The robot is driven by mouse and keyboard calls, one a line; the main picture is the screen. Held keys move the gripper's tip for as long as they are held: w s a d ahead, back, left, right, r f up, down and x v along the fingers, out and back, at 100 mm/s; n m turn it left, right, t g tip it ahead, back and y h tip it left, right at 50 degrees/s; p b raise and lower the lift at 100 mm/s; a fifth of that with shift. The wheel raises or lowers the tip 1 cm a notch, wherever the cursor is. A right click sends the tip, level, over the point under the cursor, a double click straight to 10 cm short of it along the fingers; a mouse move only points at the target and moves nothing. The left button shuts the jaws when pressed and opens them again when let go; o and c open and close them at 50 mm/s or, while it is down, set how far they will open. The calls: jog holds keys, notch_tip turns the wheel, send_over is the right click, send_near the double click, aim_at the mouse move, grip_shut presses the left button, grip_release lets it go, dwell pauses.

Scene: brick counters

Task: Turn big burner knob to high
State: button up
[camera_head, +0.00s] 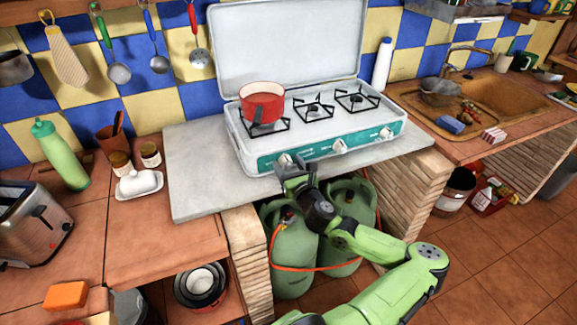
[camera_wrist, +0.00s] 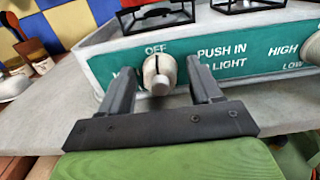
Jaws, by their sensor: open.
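The camp stove (camera_head: 268,163) stands on the grey counter with its lid up and a teal front panel. It has a left knob (camera_head: 285,160), a middle knob (camera_head: 339,147) and a right knob (camera_head: 386,133). My gripper (camera_head: 291,168) is at the left knob. In the wrist view my gripper (camera_wrist: 162,72) is open, one finger on each side of the cream left knob (camera_wrist: 160,80). "OFF" is printed above this knob; its left label is hidden by a finger. I cannot tell whether the fingers touch it, or which knob serves the big burner.
A red pot (camera_head: 262,103) sits on the left burner. Green gas bottles (camera_head: 292,250) with an orange hose stand below the counter. A brick pillar (camera_head: 247,250) stands beside them.

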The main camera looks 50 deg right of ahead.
jog(key=c, duration=1)
jog(key=shift+c, duration=0.2)
jog(key=shift+n, duration=0.4)
jog(key=n, duration=0.3)
jog(key=shift+a+n+b, duration=0.1)
jog(key=shift+n+b, duration=0.3)
jog(key=n+b, duration=0.2)
jog(key=n, duration=0.2)
jog(key=shift+w+f+n, duration=0.1)
jog(key=shift+f+n, duration=0.05)
jog(key=shift+n, duration=0.15)
jog(key=n+b, duration=0.4)
jog(key=n, duration=0.1)
jog(key=shift+a+f, duration=0.1)
jog(key=shift+n+b, duration=1.4)
jog(key=shift+n, duration=0.3)
